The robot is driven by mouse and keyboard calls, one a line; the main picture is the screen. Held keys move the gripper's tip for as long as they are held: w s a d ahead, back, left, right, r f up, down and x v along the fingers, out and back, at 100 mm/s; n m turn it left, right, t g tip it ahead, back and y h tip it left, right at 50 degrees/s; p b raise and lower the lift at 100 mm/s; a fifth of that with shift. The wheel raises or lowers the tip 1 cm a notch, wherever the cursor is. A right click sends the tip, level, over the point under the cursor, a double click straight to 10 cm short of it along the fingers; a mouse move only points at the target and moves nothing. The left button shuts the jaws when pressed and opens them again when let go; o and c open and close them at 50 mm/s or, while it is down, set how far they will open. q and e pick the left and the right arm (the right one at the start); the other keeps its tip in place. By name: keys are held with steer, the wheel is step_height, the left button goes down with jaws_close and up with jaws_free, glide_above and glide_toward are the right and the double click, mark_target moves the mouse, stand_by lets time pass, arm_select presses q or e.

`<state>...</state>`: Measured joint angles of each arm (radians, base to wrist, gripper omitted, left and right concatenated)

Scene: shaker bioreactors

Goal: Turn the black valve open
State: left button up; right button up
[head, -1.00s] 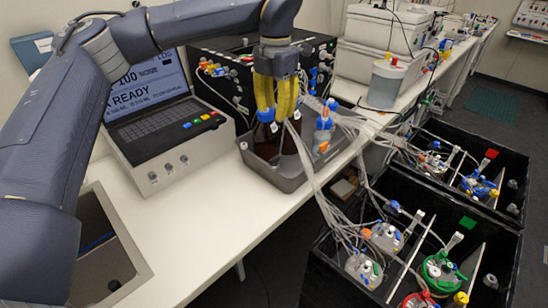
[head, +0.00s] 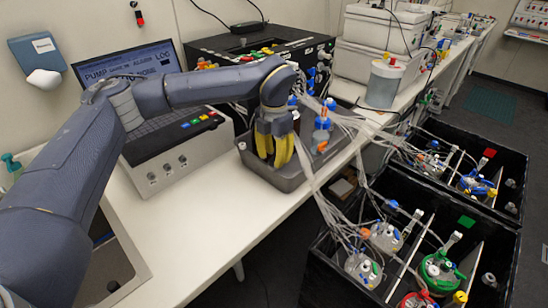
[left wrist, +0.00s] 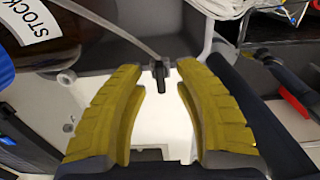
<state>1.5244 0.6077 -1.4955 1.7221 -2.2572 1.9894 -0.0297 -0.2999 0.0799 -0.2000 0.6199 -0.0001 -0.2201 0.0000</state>
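The black valve (left wrist: 159,74) shows in the left wrist view as a small upright handle on a clear tube, near the grey tray's wall. My left gripper (left wrist: 152,88) has its yellow fingers apart on either side of the valve, with visible gaps and no clear contact. In the head view the left gripper (head: 272,150) points down over the front of the grey tray (head: 291,180). I cannot make out the valve there; the gripper probably covers it. My right gripper is in neither view.
A dark bottle with a STOCK label (left wrist: 36,22) is at the wrist view's upper left. A blue-topped bottle (head: 321,134) stands in the tray's right end. Bundled tubes run to black crates (head: 395,181) on the right. A laptop-like console (head: 172,158) is at left. The front bench is clear.

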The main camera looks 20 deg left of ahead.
arm_select(q)
steer(key=shift+f, duration=0.35)
jaws_close()
